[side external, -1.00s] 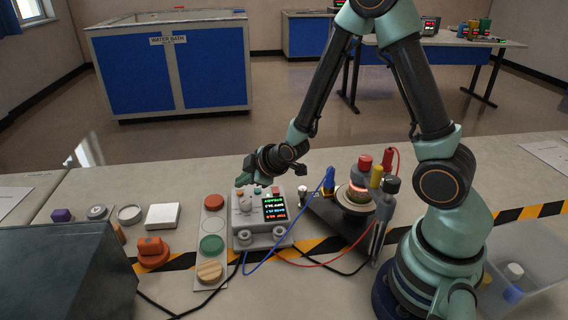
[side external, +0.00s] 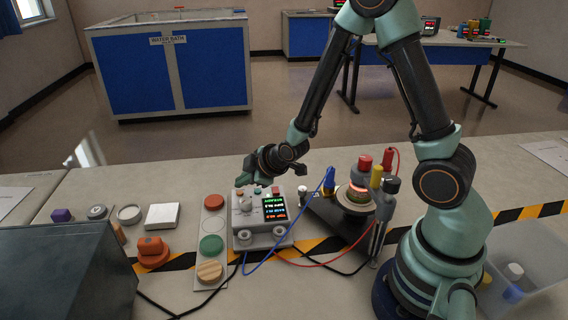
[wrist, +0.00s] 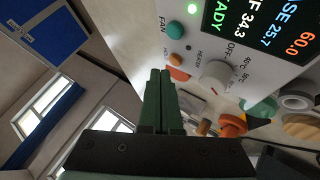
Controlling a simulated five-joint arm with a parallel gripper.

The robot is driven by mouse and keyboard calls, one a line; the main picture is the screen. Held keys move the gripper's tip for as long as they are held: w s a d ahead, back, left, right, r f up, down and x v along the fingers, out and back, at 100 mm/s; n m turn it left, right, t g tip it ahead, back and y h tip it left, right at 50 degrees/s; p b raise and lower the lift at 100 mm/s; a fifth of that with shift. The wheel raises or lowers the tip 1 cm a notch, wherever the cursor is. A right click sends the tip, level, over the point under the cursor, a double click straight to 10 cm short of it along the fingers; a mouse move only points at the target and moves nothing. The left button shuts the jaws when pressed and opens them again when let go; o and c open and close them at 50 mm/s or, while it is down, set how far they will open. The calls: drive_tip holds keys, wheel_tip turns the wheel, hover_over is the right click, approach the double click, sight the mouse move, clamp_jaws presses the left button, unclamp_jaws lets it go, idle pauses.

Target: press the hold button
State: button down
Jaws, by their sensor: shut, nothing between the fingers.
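The grey control box (side external: 257,238) stands on the bench in the side view, with a lit screen (side external: 275,208). In the wrist view its panel carries an orange button (wrist: 175,59) beside a small, blurred label that seems to read HOLD. A second orange piece (wrist: 178,74) shows close to it. My gripper (wrist: 161,72) is shut and empty, its fingertips close beside these orange pieces. I cannot tell whether they touch. In the side view my gripper (side external: 243,180) is at the box's far upper edge.
The panel also has a teal button (wrist: 175,30) by the label FAN, and a white knob (wrist: 217,74). A strip with coloured discs (side external: 212,246) lies left of the box. To the right are a dark apparatus (side external: 322,222) and blue and red cables.

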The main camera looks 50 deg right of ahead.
sight(244, 195)
drive_tip(key=shift+f, duration=0.15)
idle(0.7)
drive_tip(key=shift+f, duration=0.3)
drive_tip(key=shift+f, duration=0.4)
idle(0.8)
drive_tip(key=shift+r, duration=0.85)
drive_tip(key=shift+r, duration=2.45)
